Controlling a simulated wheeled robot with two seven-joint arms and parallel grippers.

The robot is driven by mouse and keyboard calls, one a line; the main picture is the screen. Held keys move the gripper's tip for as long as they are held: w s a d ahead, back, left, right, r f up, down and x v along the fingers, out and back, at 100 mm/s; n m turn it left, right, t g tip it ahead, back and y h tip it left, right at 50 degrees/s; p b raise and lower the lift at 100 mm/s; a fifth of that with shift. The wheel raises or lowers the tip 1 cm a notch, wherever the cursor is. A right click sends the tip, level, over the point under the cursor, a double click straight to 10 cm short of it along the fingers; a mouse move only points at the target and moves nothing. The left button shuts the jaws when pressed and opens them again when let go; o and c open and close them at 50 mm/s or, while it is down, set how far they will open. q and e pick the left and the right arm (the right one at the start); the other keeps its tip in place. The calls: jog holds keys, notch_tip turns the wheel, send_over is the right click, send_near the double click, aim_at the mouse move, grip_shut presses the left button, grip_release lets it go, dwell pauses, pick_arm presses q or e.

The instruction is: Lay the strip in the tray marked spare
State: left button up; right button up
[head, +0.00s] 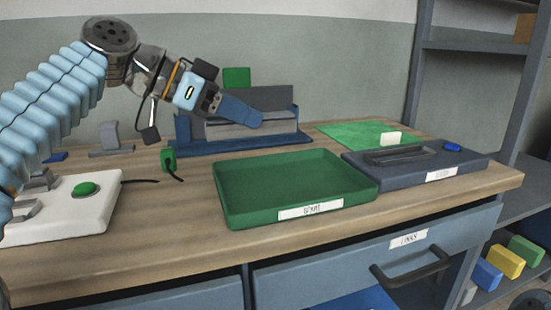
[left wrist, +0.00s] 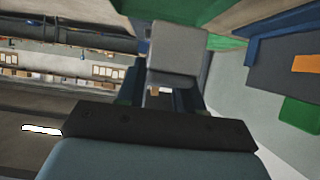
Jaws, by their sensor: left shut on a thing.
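My left gripper (head: 256,119) reaches in from the left, tilted down to the right, in front of the blue fixture at the back. In the left wrist view my left gripper (left wrist: 172,78) is shut on a pale grey piece, which I take as the strip (left wrist: 179,45). In the head view I cannot clearly tell the strip from the grey parts behind the fingers. The green tray (head: 236,205) stands empty at the front middle of the bench, to the right of and below the gripper. Its front label (head: 310,210) is blurred but looks like "spare". My right gripper is not in view.
A blue fixture (head: 190,146) stands behind the tray. A dark blue-grey case (head: 455,172) with a black bar touches or nearly touches the tray's right side. A white box with a green button (head: 84,189) sits left. A green mat (head: 350,131) lies behind.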

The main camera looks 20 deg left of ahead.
pick_arm(q)
send_over(274, 176)
jog(key=s, duration=0.1)
jog(key=f, duration=0.5)
jog(key=shift+s+a+f, duration=0.2)
jog(key=shift+a, duration=0.2)
jog(key=f, duration=0.1)
jog(key=w+f, duration=0.1)
jog(key=f, duration=0.1)
jog(key=f+b, duration=0.1)
jog(key=f, duration=0.1)
jog(key=shift+w+d, duration=0.25)
jog(key=shift+d, duration=0.1)
jog(key=shift+f, duration=0.15)
jog(key=o, duration=1.1)
